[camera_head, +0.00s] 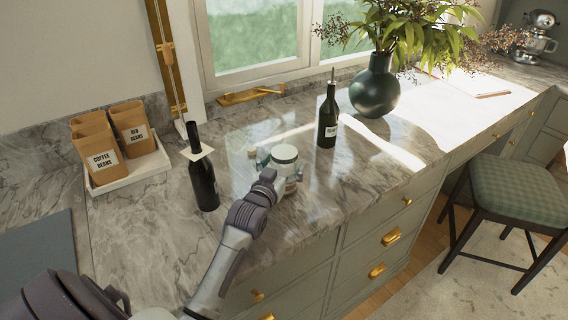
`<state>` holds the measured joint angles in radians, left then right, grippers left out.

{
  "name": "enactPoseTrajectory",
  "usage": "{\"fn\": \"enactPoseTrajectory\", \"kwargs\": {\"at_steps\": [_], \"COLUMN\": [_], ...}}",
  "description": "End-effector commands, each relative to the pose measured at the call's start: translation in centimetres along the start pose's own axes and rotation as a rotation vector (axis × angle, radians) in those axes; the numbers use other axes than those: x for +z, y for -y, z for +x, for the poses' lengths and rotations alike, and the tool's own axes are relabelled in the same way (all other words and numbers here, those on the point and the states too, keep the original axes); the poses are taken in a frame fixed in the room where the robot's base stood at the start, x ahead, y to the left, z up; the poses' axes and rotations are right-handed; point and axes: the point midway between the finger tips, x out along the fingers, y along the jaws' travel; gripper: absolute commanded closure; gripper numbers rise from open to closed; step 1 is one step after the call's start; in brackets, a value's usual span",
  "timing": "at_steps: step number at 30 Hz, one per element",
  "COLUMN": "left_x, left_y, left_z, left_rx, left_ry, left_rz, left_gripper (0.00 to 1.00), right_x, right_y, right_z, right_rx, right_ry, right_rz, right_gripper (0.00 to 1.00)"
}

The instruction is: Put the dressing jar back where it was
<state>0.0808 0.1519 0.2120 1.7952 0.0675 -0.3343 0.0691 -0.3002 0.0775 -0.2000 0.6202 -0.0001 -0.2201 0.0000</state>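A jar with a pale lid (284,153), which I take to be the dressing jar, is upright at or just above the marble counter, near the middle. My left gripper (279,172) is at the jar, reaching in from the front. Its wrist and palm hide the jar's lower front. Grey-green finger parts seem to lie on both sides of the jar, but I cannot tell if they press on it. Whether the jar touches the counter is also hidden. My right gripper is not in view.
A dark wine bottle (203,180) with a tag stands left of the jar. A dark oil bottle (328,118) and a green vase (375,88) stand right. Brown bags sit in a white tray (130,172) at left. Marble (345,172) is clear right of the gripper.

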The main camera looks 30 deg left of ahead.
Motion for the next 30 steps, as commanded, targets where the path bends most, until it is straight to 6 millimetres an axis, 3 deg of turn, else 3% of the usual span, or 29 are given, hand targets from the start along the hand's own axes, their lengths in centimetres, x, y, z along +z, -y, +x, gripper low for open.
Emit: {"fn": "enactPoseTrajectory", "kwargs": {"at_steps": [11,14,24,30], "left_x": [-0.4,-0.1,0.0,-0.1], "left_y": [0.0,0.0,0.0,0.0], "left_z": [-0.1,-1.4,-8.6,-11.3], "left_rx": [0.000,0.000,0.000,0.001], "left_ry": [0.000,0.002,0.002,0.002], "left_rz": [0.000,0.000,0.000,0.000], "left_gripper": [0.03,0.03,0.03,0.03], "right_x": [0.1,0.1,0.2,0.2], "right_y": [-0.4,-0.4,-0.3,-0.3], "right_z": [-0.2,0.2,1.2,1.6], "right_rx": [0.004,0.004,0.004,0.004], "right_ry": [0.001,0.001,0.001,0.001], "right_rz": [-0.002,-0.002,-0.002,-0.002], "right_gripper": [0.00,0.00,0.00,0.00]}}
